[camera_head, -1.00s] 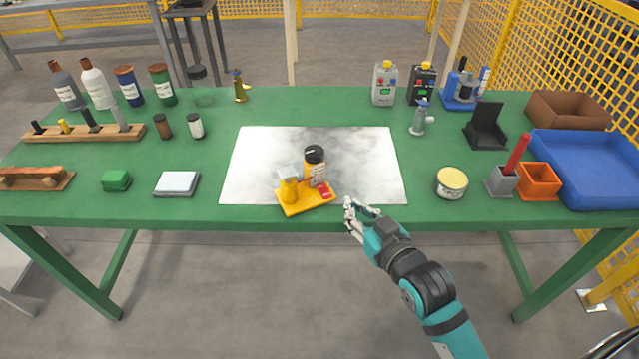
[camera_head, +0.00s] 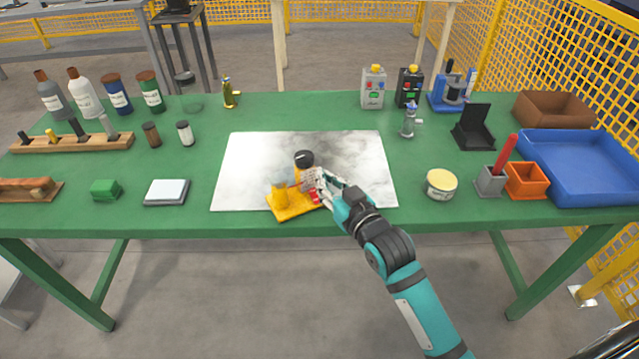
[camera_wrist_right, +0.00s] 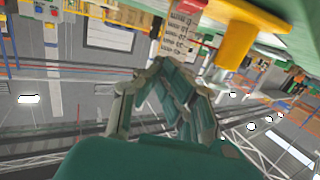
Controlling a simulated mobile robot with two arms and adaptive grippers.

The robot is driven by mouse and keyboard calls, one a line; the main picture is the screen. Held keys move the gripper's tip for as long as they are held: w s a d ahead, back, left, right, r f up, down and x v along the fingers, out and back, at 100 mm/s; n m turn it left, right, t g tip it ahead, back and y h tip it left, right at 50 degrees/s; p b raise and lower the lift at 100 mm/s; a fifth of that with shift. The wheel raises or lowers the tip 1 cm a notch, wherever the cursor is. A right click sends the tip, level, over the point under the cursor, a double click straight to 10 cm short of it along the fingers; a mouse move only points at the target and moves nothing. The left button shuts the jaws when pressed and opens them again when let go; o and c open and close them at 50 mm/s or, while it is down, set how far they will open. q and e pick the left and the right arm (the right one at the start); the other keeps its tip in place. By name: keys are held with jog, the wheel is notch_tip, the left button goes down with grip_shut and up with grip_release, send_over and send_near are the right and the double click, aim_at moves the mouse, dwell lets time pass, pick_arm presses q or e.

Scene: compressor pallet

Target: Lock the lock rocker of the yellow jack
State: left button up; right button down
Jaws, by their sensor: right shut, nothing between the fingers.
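The yellow jack (camera_head: 288,204) stands on the white mat (camera_head: 245,175) near the front edge of the green table. It has a yellow base and post, a black round knob (camera_head: 304,158) on top and a red part (camera_head: 314,195) at the right of its base. My right gripper (camera_head: 314,181) is at the right side of the jack, in front of its scale, and hides part of it. In the right wrist view the gripper fingers (camera_wrist_right: 170,68) are shut and empty, close below the jack's scale plate (camera_wrist_right: 178,40). The left gripper is not in view.
A round yellow tin (camera_head: 441,184), a grey holder (camera_head: 490,182) with a red handle, an orange box (camera_head: 527,180) and a blue tray (camera_head: 590,195) stand at the right. A green block (camera_head: 105,189) and a grey-white pad (camera_head: 167,192) lie at the left.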

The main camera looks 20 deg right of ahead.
aim_at(313, 180)
jog(key=shift+x, duration=1.1)
jog(key=shift+w+a+f, duration=0.1)
jog(key=shift+w+f, duration=0.1)
jog(key=shift+f, duration=0.4)
jog(key=shift+w+f, duration=0.2)
jog(key=shift+f, duration=0.4)
jog(key=shift+w+f, duration=0.1)
jog(key=shift+f, duration=0.75)
jog(key=shift+r, duration=0.15)
jog(key=g+p, duration=0.1)
jog(key=p, duration=0.2)
jog(key=shift+w+r, duration=0.1)
jog(key=shift+w, duration=0.1)
jog(key=shift+f, duration=0.5)
jog(key=v, duration=1.2)
